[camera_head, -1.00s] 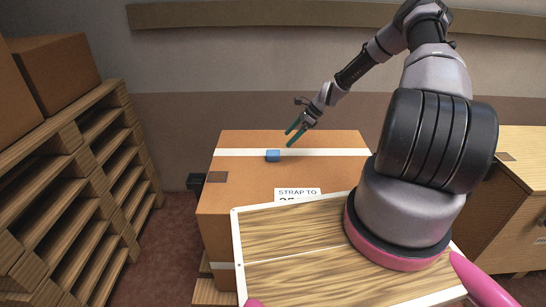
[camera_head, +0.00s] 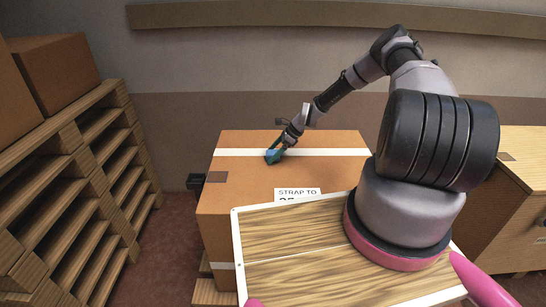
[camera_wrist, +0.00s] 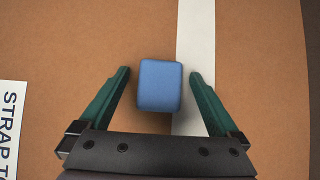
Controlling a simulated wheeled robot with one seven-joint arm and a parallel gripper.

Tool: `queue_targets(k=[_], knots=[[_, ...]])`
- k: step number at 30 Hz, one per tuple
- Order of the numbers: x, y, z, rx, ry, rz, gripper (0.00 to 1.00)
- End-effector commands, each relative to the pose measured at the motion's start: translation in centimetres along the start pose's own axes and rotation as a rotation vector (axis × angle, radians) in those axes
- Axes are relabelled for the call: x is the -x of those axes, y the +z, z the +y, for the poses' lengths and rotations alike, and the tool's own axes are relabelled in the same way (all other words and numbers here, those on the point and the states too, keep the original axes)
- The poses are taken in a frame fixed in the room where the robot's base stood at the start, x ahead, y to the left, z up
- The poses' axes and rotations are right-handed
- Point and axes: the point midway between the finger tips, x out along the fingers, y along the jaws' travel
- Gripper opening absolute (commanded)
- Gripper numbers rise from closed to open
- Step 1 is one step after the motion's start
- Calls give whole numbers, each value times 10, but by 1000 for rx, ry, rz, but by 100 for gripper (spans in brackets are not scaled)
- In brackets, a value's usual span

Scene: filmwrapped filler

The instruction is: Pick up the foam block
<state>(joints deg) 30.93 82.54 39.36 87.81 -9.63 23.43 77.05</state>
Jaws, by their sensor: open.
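The foam block (camera_wrist: 160,86) is a small blue block with rounded edges. In the wrist view it sits on the cardboard box top, partly over the white strip, between the tips of my gripper (camera_wrist: 160,75). Both green fingers are open, with a gap on each side of the block. In the head view my gripper (camera_head: 274,157) is down at the block (camera_head: 271,154), and its fingers partly hide it.
The large cardboard box (camera_head: 330,174) carries a white strip (camera_head: 340,152) and a "STRAP TO" label (camera_head: 297,193). Wooden pallets (camera_head: 85,180) stand at the left with boxes on top. A wooden cabinet (camera_head: 515,215) stands at the right. Much of the box top is clear.

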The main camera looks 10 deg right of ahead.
Motion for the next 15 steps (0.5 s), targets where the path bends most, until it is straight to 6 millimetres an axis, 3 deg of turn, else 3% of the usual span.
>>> queue_targets(k=[5, 9, 12, 15], knots=[[0, 0, 0, 0, 0, 0, 98], [0, 0, 0, 0, 0, 0, 44], [0, 0, 0, 0, 0, 0, 9], [0, 0, 0, 0, 0, 0, 9]])
